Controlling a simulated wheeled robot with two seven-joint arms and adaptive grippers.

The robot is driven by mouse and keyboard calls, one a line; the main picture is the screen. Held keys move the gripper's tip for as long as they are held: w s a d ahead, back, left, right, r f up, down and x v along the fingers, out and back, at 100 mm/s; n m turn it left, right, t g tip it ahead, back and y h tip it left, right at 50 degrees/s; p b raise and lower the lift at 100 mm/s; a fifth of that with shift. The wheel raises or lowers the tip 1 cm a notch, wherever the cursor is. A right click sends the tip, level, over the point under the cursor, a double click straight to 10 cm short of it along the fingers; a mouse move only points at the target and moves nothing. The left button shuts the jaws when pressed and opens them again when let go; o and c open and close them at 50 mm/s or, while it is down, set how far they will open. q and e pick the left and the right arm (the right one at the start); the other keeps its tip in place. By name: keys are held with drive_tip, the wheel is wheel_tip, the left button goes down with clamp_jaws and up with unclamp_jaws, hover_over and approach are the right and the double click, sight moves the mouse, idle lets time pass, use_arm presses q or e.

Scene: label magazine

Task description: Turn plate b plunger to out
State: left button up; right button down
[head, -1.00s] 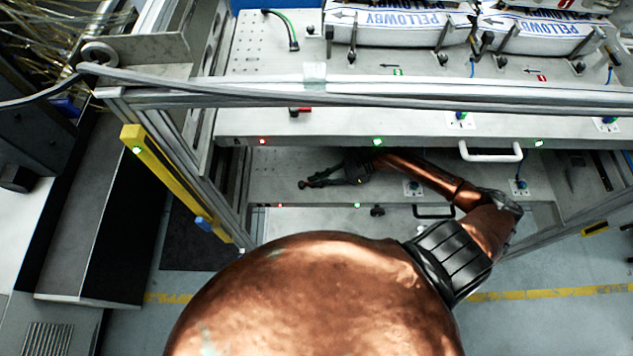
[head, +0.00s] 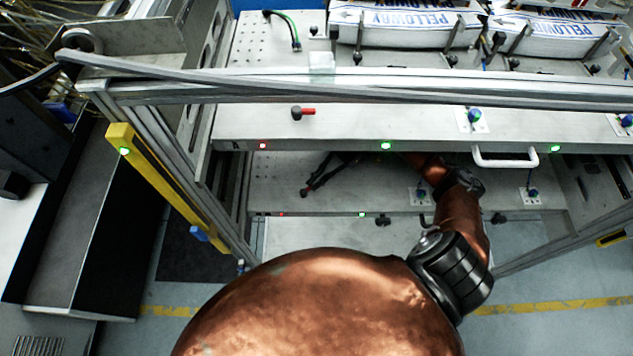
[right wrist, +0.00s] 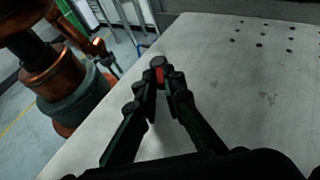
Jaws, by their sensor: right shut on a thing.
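The lower plate (head: 285,172), which I take to be plate b, lies under the front edge of the upper plate. My right gripper (head: 309,187) is over its left part, with the hand partly hidden under the upper plate. In the right wrist view the gripper (right wrist: 162,82) is shut on the plunger (right wrist: 158,66), which shows a dark round cap and a red part between the fingertips. The plunger's base is hidden by the fingers, and its turn position cannot be told. My left gripper is not in view.
The upper plate (head: 345,124) carries a similar red and black plunger (head: 301,113) and a white handle (head: 505,158). An aluminium rail (head: 250,85) crosses above it. A yellow post (head: 150,175) stands at left. Bare perforated plate (right wrist: 265,60) lies right of the gripper.

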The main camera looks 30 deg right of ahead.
idle(0.3)
drive_tip(key=c, duration=2)
unclamp_jaws()
drive_tip(key=shift+c, duration=0.2)
wheel_tip(320, 180, up, 10)
